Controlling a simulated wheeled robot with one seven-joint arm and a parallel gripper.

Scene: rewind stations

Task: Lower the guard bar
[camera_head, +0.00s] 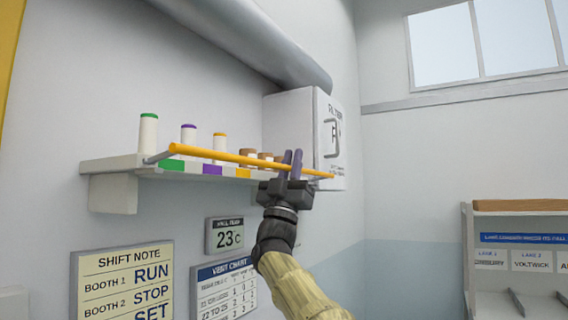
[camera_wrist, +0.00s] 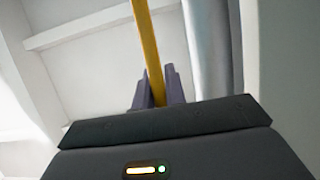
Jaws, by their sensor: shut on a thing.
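The yellow guard bar (camera_head: 221,156) runs across the front of a wall shelf (camera_head: 112,164), a little above the shelf's front edge. My gripper (camera_head: 291,164) is shut on the bar toward its right end. In the wrist view the bar (camera_wrist: 147,45) passes between the two purple fingers (camera_wrist: 159,88). A grey arm (camera_head: 157,157) holds the bar's left end. The bar's right end shows just past my fingers, in front of the white filter box.
Several spools stand on the shelf, among them a green-topped one (camera_head: 147,134). A white filter box (camera_head: 293,122) is at the shelf's right end. A large grey pipe (camera_head: 250,40) runs above. A lane rack (camera_head: 519,205) stands at right.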

